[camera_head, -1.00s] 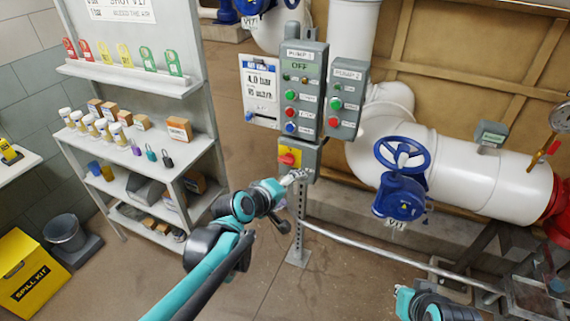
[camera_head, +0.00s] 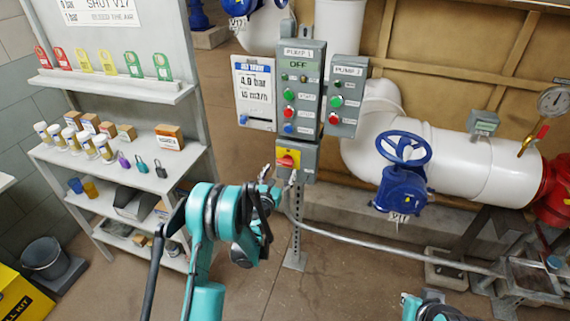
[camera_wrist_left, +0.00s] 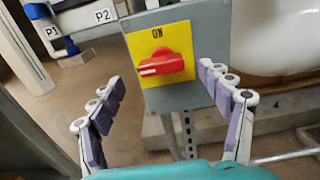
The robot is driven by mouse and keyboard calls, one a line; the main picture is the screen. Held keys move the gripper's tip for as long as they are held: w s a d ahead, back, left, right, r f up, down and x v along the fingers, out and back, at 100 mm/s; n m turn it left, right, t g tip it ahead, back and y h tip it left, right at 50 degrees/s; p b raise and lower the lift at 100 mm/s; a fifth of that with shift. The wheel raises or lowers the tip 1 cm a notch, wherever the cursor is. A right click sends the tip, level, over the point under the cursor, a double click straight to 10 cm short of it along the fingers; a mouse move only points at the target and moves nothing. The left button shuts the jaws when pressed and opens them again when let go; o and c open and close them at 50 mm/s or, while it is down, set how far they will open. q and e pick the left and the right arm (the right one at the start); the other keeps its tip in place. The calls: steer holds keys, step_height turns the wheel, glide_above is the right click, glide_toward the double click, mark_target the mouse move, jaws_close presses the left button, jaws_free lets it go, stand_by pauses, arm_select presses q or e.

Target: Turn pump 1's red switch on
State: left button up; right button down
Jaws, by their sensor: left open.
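The red switch (camera_wrist_left: 162,63) is a rotary knob on a yellow plate (camera_wrist_left: 177,42) in the left wrist view, with "ON" printed above it. Its handle lies roughly sideways, slightly tilted. In the head view the red switch (camera_head: 287,161) is on a grey box below the PUMP 1 panel (camera_head: 301,90), whose display reads OFF. My left gripper (camera_wrist_left: 163,107) is open, with its fingers spread on either side of the switch, apart from it and empty. In the head view my left gripper (camera_head: 278,180) is just below and in front of the switch box.
The PUMP 2 box (camera_head: 346,97) adjoins the panel on the right. A blue handwheel valve (camera_head: 403,165) on a white pipe stands further right. A shelf (camera_head: 120,170) with cups, boxes and padlocks is at left. A metal post (camera_head: 295,225) stands below the switch box.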

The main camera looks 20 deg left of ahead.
mark_target(284, 164)
arm_select(q)
steer(key=w+b, duration=0.1)
steer(key=w, duration=0.5)
steer(key=shift+w+d, duration=0.15)
steer(key=shift+d, duration=0.05)
steer(key=c, duration=1.2)
